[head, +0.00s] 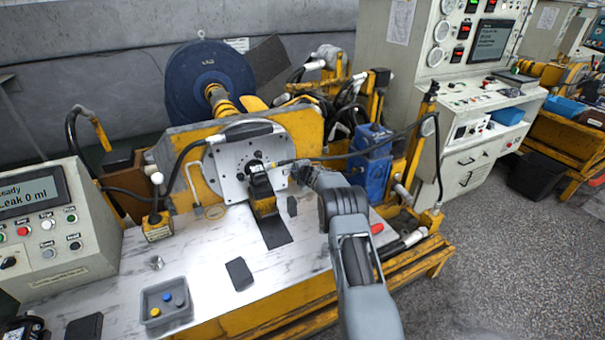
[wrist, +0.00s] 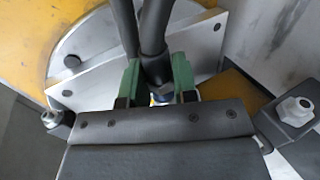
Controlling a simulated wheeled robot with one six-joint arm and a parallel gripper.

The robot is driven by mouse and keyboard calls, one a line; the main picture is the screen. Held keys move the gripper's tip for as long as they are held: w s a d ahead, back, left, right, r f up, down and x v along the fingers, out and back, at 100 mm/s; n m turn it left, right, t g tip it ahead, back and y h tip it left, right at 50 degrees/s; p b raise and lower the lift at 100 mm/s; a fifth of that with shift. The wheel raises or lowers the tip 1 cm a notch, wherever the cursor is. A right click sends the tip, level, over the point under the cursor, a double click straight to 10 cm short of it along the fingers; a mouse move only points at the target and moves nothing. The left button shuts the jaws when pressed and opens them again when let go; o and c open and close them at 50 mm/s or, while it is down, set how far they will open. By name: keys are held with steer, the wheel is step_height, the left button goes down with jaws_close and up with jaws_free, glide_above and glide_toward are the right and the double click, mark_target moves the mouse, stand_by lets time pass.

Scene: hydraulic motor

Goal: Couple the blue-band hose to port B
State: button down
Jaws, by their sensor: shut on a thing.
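My gripper (wrist: 158,88) is shut on a dark hose (wrist: 153,35), with green jaw pads on either side of it. A small blue patch, seemingly its band (wrist: 161,98), shows between the pads. The hose end below is hidden by my gripper's body. In the head view, my gripper (head: 296,170) is just right of the black and yellow motor (head: 262,190), which sits against a grey round plate (head: 225,160). A hose (head: 390,138) runs from there to the right post. Port B cannot be told apart, and I cannot tell whether the hose touches a port.
Metal fittings show at the right (wrist: 295,108) and left (wrist: 55,119) in the wrist view. A grey tray (head: 148,322) with blue and yellow caps stands at the bench front. A control box (head: 55,225) showing "Leak 0 ml" is left. Another hose (head: 178,165) arcs left of the plate.

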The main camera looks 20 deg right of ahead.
mark_target(285, 173)
steer(key=shift+s+a+b, duration=0.15)
steer(key=shift+a+b, duration=0.7)
steer(key=shift+a, duration=0.25)
steer(key=shift+s+a+b, duration=0.1)
steer(key=shift+a+b, duration=0.75)
steer(key=shift+a, duration=0.2)
steer(key=shift+a+b, duration=0.65)
steer(key=shift+a, duration=0.05)
steer(key=shift+s+a, duration=0.1)
steer(key=shift+a, duration=0.1)
steer(key=c, duration=0.8)
jaws_free()
steer(key=shift+s+b, duration=0.1)
steer(key=shift+b, duration=0.25)
steer(key=shift+c, duration=0.2)
steer(key=shift+b+v, duration=0.95)
steer(key=shift+v, duration=0.05)
steer(key=b+v, duration=0.1)
steer(key=v, duration=0.4)
steer(key=shift+a+b, duration=0.1)
steer(key=shift+b, duration=0.3)
